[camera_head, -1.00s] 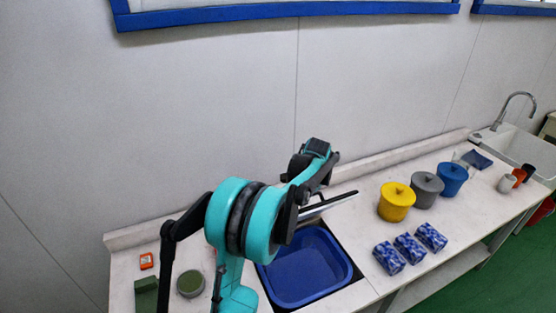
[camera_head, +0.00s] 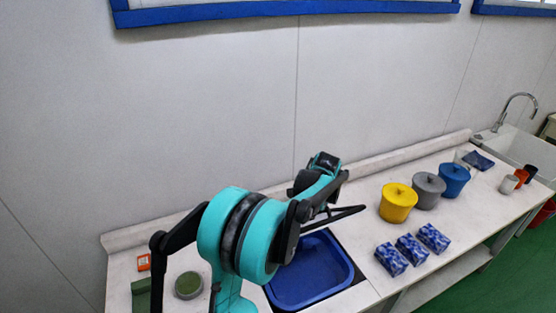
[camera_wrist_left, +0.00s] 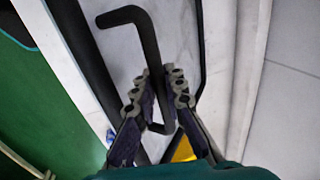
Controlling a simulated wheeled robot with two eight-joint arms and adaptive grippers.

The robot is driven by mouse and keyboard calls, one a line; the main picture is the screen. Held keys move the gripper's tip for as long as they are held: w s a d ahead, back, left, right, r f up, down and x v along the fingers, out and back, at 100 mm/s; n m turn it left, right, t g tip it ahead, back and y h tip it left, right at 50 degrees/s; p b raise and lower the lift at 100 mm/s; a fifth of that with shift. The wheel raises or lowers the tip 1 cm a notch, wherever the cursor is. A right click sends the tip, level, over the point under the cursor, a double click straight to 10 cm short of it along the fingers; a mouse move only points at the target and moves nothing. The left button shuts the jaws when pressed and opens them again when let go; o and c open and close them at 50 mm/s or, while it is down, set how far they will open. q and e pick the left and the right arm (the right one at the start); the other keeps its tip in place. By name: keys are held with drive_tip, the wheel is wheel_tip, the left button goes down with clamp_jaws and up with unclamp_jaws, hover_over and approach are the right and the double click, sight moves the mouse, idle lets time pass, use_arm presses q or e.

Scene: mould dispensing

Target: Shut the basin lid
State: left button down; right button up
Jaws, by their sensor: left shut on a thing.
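The blue basin (camera_head: 310,272) is set into the counter and shows from above, its inside empty. The basin lid (camera_head: 338,217) shows nearly edge-on as a dark, thin, slanted bar above the basin's back edge; it is raised, not flat over the basin. In the left wrist view a black bent handle (camera_wrist_left: 150,60) stands in front of a pale, dark-edged panel. My left gripper (camera_wrist_left: 156,95) is shut on this handle, one finger on each side. In the head view my arm mostly hides the gripper and the basin's left back corner. My right gripper is not in view.
A green round dish (camera_head: 188,285) and an orange item (camera_head: 144,262) are at left. The wall runs close behind.

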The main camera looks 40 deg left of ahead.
use_arm(q)
drive_tip(key=shift+s+d+f+b, duration=0.3)
drive_tip(key=shift+d+f, duration=0.2)
drive_tip(key=shift+d, duration=0.05)
drive_tip(key=shift+s+d+f+b, duration=0.25)
drive_tip(key=shift+d+f, duration=0.2)
drive_tip(key=shift+d, duration=0.1)
drive_tip(key=d+f, duration=0.1)
drive_tip(key=s+d+f+b, duration=0.1)
drive_tip(key=f+b, duration=0.1)
drive_tip(key=shift+s+d, duration=0.25)
drive_tip(key=shift+d, duration=0.15)
drive_tip(key=d+f+b, duration=0.1)
drive_tip(key=s+d+f+b, duration=0.1)
drive_tip(key=f, duration=0.1)
drive_tip(key=shift+s+d+f+b, duration=0.1)
drive_tip(key=shift+d+b, duration=0.1)
drive_tip(key=shift+b, duration=0.2)
